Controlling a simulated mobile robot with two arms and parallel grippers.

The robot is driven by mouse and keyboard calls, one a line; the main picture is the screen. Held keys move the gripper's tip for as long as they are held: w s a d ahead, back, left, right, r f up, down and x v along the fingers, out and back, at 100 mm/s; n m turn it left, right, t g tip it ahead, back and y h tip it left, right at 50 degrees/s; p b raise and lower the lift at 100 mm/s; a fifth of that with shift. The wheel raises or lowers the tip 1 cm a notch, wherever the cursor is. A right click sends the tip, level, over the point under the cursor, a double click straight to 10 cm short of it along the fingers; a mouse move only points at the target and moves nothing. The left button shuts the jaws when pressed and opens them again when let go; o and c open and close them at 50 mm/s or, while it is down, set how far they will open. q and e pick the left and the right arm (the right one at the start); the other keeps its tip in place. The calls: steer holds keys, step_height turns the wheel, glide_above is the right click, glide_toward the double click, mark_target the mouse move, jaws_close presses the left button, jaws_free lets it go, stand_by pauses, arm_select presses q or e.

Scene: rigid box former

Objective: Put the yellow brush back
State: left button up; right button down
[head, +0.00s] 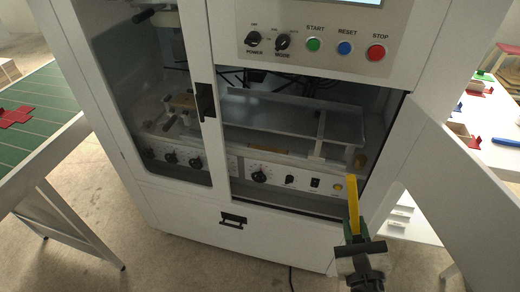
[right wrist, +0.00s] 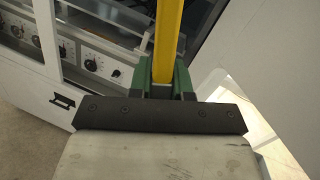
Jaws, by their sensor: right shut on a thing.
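My right gripper (head: 355,238) is shut on the yellow brush (head: 353,205), which points up and away from it as a long yellow bar. The brush is in front of the lower right of the machine's open compartment (head: 295,125). In the right wrist view the yellow brush (right wrist: 168,40) stands between the green fingers of my right gripper (right wrist: 163,78). The brush's far end runs out of the wrist view, and no bristles can be made out. My left gripper is not in view.
The white machine (head: 165,205) has a control panel with buttons above the opening and knobs below. Its open door (head: 450,190) stands close to the right of my right gripper. A green-topped table (head: 45,105) is at the left; a table with red and blue items (head: 485,115) is at the right.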

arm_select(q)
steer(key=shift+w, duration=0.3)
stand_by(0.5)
